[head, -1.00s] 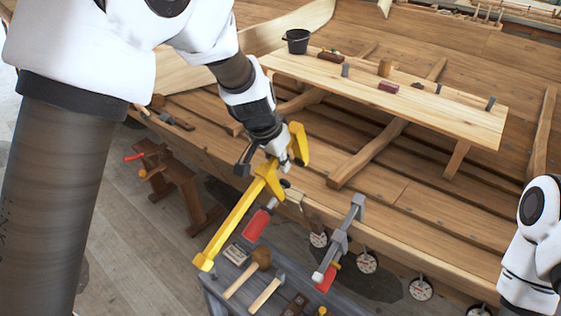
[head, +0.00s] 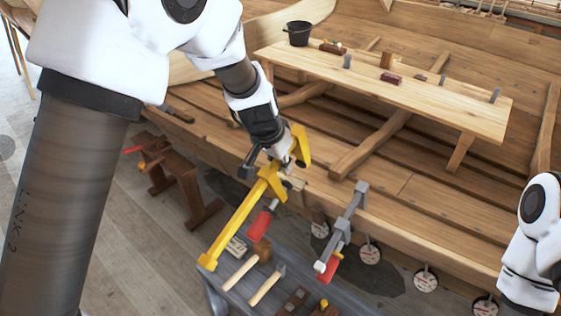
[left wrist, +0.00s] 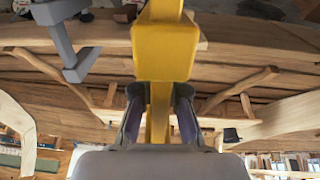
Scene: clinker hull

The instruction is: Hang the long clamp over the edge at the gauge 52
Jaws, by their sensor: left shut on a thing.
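The long yellow clamp (head: 234,224) is held by my left gripper (head: 281,163), which is shut on it near its upper end. Its bar slants down to the left, over the hull's near edge and the tool bench. In the left wrist view the clamp (left wrist: 165,52) stands between the two fingers (left wrist: 158,108). Dial gauges (head: 370,253), (head: 425,281) hang along the outer side of the hull edge (head: 400,245); their numbers are too small to read. My right gripper is out of view; only part of that arm shows.
A grey clamp with a red handle (head: 345,228) sits on the hull edge right of the yellow one. Below is a grey bench (head: 222,284) with mallets (head: 246,268). A plank (head: 440,110) inside the hull carries a black bucket (head: 298,33) and small items. A brown sawhorse (head: 185,180) stands left.

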